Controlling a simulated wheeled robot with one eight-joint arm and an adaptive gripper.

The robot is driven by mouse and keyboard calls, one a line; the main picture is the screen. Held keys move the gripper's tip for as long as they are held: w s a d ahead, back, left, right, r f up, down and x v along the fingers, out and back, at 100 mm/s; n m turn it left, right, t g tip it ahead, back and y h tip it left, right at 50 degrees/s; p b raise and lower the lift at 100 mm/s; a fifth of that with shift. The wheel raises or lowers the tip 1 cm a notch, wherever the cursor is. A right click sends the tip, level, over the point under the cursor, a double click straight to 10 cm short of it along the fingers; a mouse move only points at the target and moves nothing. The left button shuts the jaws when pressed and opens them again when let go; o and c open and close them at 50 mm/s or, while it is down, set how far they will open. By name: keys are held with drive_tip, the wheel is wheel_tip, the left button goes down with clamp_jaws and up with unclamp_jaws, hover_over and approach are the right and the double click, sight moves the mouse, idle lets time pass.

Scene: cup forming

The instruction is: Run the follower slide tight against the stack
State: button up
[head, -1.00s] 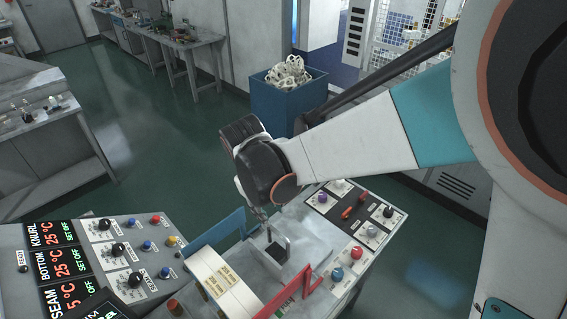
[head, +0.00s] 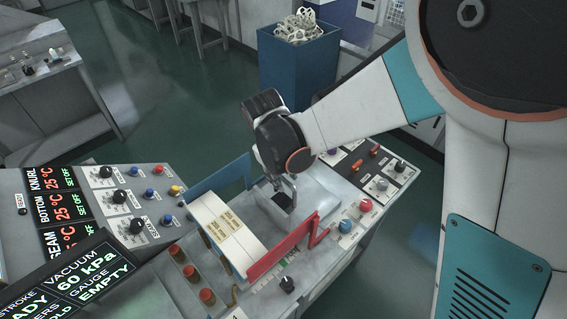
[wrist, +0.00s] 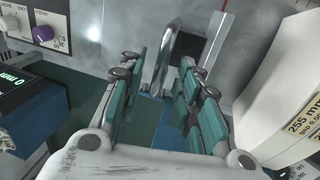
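The stack (head: 232,236) is a pale block with printed labels, lying on the machine bed between a blue side plate (head: 212,184) and a red bar (head: 283,249). It also shows at the right of the wrist view (wrist: 292,120). The follower slide (head: 284,207) appears to be the small grey block with a dark top, right of the stack; whether they touch is hard to tell. In the wrist view its upright metal handle (wrist: 170,52) stands by a dark square. My gripper (wrist: 167,82) is open above it, with the handle just beyond and between its teal-padded fingers. My wrist partly hides it in the head view.
A knob panel (head: 370,180) lies right of the bed. Several red-brown posts (head: 190,273) stand at the near left. A control console (head: 115,205) with displays is at left. A blue bin (head: 297,70) of white scraps stands behind. Green floor is clear beyond.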

drive_tip(key=shift+c, duration=0.5)
clamp_jaws()
drive_tip(key=shift+s+a+b, duration=0.45)
drive_tip(key=shift+s+a, duration=0.6)
drive_tip(key=shift+s, duration=0.15)
drive_tip(key=shift+o, duration=0.5)
unclamp_jaws()
drive_tip(key=shift+w, duration=0.1)
